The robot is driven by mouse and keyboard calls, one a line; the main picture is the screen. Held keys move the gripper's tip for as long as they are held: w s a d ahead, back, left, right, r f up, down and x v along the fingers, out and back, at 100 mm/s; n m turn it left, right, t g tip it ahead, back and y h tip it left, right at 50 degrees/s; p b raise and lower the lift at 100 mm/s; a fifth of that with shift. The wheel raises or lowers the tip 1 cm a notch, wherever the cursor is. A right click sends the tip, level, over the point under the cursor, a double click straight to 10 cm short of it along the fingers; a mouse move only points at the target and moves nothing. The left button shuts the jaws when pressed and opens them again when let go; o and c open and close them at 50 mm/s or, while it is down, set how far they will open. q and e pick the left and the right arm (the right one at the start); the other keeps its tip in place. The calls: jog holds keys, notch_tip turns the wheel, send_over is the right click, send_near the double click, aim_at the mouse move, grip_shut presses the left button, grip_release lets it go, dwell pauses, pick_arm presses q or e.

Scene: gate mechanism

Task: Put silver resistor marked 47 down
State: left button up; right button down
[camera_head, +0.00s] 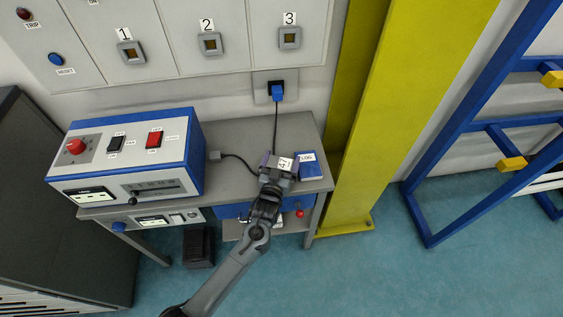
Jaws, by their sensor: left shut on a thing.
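The silver resistor marked 47 (285,164) shows in the head view near the right end of the grey bench, its white label facing up. My left gripper (272,178) is shut on it. The arm reaches up from the bottom of the picture. The resistor is over the bench top, just left of a blue LOG book; I cannot tell whether it touches the bench. The gripper hides part of the resistor's near side. My right gripper is not in view.
The blue LOG book (309,165) lies right beside the resistor. A blue and white control box (135,155) fills the bench's left side. The bench top (240,130) behind is mostly clear. A yellow post (385,120) stands right.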

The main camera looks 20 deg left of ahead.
pick_arm(q)
jog(key=shift+s+f, duration=0.1)
jog(key=shift+f, duration=0.2)
jog(key=shift+f, duration=0.55)
jog(key=o, duration=0.9)
jog(key=shift+d, duration=0.1)
jog(key=shift+r, duration=0.55)
jog(key=s+p, duration=0.1)
jog(key=s, duration=0.3)
jog(key=s+p, duration=0.1)
jog(key=s, duration=0.3)
jog(key=s+d+p, duration=0.1)
jog(key=s, duration=0.3)
jog(key=shift+r, duration=0.1)
